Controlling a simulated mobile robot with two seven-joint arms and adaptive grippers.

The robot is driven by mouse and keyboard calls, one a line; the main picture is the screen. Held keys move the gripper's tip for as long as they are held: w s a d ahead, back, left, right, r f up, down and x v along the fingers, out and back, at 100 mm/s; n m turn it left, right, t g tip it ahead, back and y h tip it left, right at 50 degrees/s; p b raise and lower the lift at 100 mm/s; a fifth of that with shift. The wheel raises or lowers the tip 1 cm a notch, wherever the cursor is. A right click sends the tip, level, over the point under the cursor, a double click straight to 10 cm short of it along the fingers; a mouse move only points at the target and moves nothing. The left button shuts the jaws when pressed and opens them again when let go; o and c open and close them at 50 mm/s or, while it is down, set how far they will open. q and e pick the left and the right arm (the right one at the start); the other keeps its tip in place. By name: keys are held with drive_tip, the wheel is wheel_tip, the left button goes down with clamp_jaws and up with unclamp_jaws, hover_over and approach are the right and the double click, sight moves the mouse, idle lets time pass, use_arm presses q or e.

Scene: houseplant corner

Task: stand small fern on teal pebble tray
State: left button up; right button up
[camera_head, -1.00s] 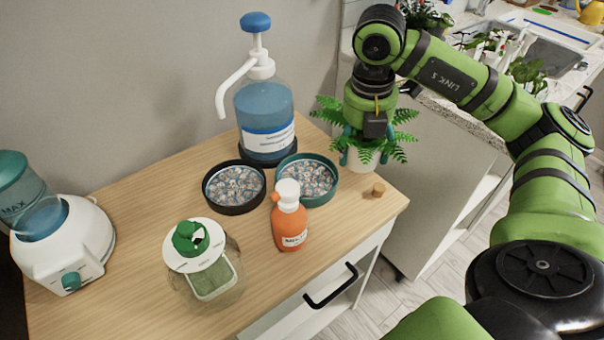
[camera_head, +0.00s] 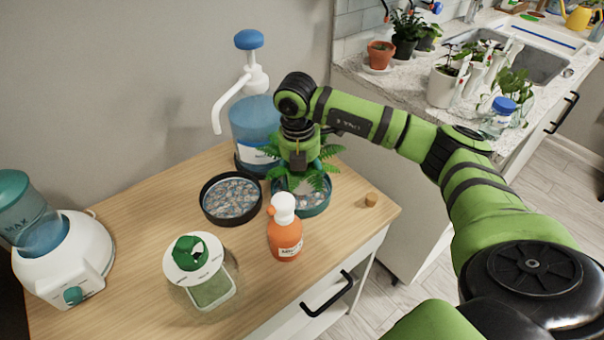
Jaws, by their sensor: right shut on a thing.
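The small fern (camera_head: 323,178) has green fronds spreading on both sides of my right gripper (camera_head: 299,178). My right gripper points down from above and is shut on the fern. The fern is over the teal pebble tray (camera_head: 319,210), a round tray with a teal rim and grey-brown pebbles. Fronds and gripper hide most of the pot and the tray's back part. I cannot tell whether the pot touches the pebbles. My left gripper is not in view.
A black pebble tray (camera_head: 231,217) sits just left of the teal one. An orange bottle (camera_head: 285,238) stands close in front, and a blue pump jug (camera_head: 252,125) close behind. A small cork (camera_head: 371,200) lies to the right.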

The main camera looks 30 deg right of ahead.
drive_tip(key=shift+f, duration=0.55)
drive_tip(key=shift+f, duration=0.1)
drive_tip(key=shift+f, duration=0.15)
drive_tip(key=o, duration=1.4)
drive_tip(key=shift+r, duration=0.3)
drive_tip(key=r, duration=0.8)
drive_tip(key=a+r, duration=0.1)
drive_tip(key=r, duration=0.3)
drive_tip(key=shift+s+b, duration=0.25)
drive_tip(key=shift+b, duration=0.15)
